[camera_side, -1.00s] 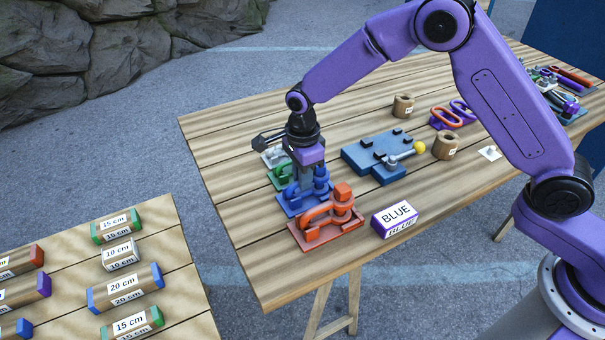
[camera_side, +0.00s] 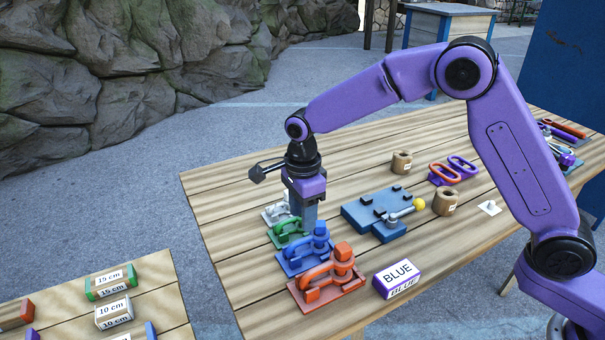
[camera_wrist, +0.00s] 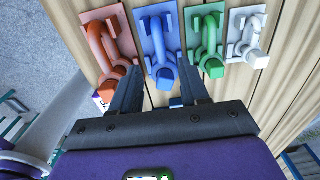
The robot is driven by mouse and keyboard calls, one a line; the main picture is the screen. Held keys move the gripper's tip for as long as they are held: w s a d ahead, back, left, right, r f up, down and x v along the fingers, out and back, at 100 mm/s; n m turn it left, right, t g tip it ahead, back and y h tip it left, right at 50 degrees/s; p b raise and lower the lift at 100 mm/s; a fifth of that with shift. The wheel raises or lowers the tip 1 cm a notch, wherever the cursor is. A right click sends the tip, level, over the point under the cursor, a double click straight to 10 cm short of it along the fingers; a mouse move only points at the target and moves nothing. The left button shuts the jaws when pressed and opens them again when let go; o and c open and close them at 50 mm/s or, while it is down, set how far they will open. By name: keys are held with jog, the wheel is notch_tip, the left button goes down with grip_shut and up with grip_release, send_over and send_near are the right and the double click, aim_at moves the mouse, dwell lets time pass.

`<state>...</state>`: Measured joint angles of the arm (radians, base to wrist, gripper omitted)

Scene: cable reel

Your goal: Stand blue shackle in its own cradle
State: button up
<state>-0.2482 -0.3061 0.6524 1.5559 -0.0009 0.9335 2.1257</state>
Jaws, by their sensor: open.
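The blue shackle (camera_side: 308,248) rests on its blue cradle plate (camera_side: 286,268), between the orange and green sets. In the wrist view the shackle (camera_wrist: 163,48) lies along the blue plate (camera_wrist: 145,25), its thicker end toward my gripper. My gripper (camera_side: 304,222) is open and empty. In the side view it stands above and just behind the blue set, pointing down. In the wrist view the fingertips (camera_wrist: 160,72) spread either side of the blue shackle's near end, apart from it. The side view partly hides the green set behind the blue one.
An orange shackle (camera_side: 330,272), a green one (camera_side: 292,228) and a white one (camera_side: 277,210) sit on neighbouring plates. A box marked BLUE (camera_side: 397,278) stands to the right. A blue fixture with a yellow-knobbed lever (camera_side: 375,212) lies behind it. Bare planks lie at the back left.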

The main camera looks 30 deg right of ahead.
notch_tip(320, 180, up, 10)
jog(key=shift+r, duration=0.25)
jog(key=s+d+f+n, duration=0.1)
jog(key=s+d+n, duration=0.6)
jog(key=s+n, duration=0.3)
jog(key=s+d+f+n, duration=0.1)
jog(key=s+d+n, duration=0.5)
jog(key=s+n, duration=0.4)
jog(key=s+d+f+n, duration=0.1)
jog(key=s+d+n, duration=0.6)
jog(key=s+n, duration=0.3)
jog(key=s, duration=0.3)
jog(key=shift+d+f+n, duration=0.15)
jog(key=shift+d+n, duration=0.15)
